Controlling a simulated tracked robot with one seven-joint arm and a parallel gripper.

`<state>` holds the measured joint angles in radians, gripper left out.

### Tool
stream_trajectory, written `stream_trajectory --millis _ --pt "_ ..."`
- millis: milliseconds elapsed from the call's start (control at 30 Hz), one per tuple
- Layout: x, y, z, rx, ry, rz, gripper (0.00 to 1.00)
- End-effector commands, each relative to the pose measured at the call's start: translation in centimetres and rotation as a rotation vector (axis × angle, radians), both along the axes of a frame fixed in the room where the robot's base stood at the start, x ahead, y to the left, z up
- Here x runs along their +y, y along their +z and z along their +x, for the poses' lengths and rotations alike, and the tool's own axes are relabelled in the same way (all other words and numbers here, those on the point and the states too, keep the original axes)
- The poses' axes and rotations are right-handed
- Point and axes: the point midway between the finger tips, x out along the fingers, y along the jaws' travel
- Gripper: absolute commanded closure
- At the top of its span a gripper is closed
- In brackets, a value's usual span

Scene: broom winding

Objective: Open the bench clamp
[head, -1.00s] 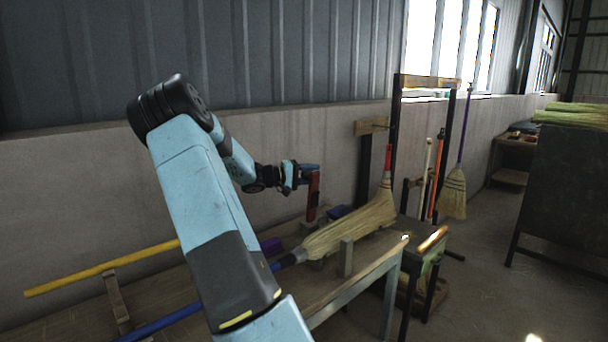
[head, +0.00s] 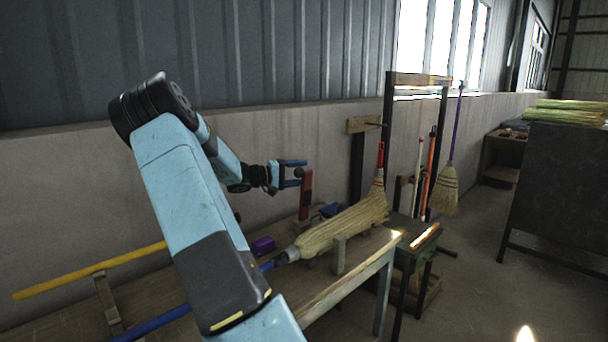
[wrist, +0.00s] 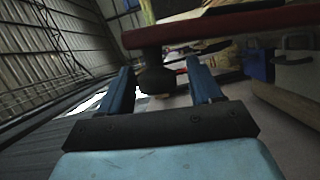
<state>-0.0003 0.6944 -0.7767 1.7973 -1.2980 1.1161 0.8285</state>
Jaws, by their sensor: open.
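The bench clamp (head: 306,195) is a red upright piece on the bench, beside the broom head. In the head view my gripper (head: 298,172) is at its top, fingers apart, one above the other. In the wrist view my two blue fingers (wrist: 161,80) are spread. A dark rounded knob (wrist: 155,78) on the clamp's red bar (wrist: 220,27) shows between the fingertips. I see a gap on both sides of the knob, and nothing is gripped. The clamp's lower part is partly hidden by the broom head and bench items.
A straw broom (head: 345,225) with a blue handle lies on the bench (head: 340,290), by an upright wooden peg (head: 339,256). A purple block (head: 263,245) and a yellow pole (head: 90,270) lie further left. A rack with brooms (head: 420,80) stands to the right.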

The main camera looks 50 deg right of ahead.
Motion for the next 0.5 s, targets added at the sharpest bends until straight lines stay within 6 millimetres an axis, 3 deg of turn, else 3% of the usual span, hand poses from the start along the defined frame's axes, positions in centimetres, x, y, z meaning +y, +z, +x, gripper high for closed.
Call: stream_trajectory --millis 500 --pt "8.6 0.3 4.6 0.0 0.003 0.001 0.36"
